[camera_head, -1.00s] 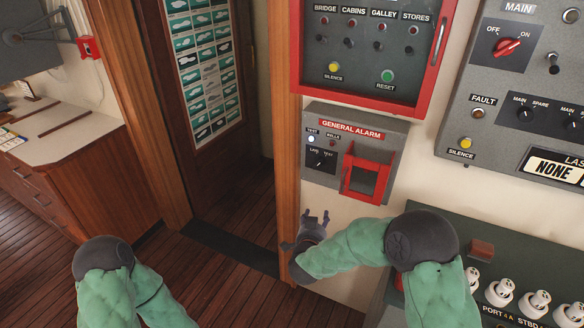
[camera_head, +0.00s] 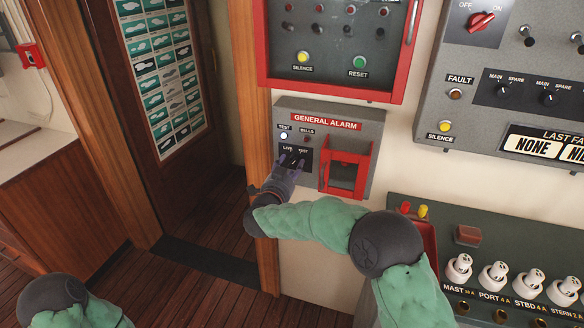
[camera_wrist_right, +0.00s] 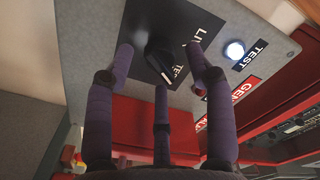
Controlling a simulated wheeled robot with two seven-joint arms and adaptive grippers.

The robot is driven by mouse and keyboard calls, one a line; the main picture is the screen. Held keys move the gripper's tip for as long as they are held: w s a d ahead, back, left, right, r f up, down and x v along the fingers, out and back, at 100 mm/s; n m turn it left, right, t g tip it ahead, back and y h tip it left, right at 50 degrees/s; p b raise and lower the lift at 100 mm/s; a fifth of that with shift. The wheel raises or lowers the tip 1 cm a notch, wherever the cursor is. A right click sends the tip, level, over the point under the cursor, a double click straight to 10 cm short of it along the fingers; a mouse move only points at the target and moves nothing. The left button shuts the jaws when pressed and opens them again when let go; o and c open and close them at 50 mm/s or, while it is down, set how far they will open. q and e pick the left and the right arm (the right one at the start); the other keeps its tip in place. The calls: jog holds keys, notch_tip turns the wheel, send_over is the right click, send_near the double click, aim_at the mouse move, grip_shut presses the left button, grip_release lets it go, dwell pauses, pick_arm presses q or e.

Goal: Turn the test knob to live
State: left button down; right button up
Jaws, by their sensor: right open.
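The general alarm panel (camera_head: 372,125) is a grey box on the wall. Its black test knob (camera_wrist_right: 159,58) sits on a black plate marked LIVE and TEST. The knob's pointer appears turned toward the TEST mark in the right wrist view. My right gripper (camera_head: 291,163) is open at the plate, and its fingers hide most of the knob in the head view. In the wrist view the purple fingers of the right gripper (camera_wrist_right: 160,56) stand around the knob; contact cannot be told. The test lamp (camera_head: 284,136) is lit white. My left gripper is out of view.
A red flip frame (camera_head: 346,171) projects beside the knob, right of my gripper. A red-framed alarm cabinet (camera_head: 330,82) is above. A panel with white fuses (camera_head: 459,267) is at lower right. A wooden door post (camera_head: 262,130) stands close on the left.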

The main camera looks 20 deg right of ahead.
jog(key=shift+x, duration=1.05)
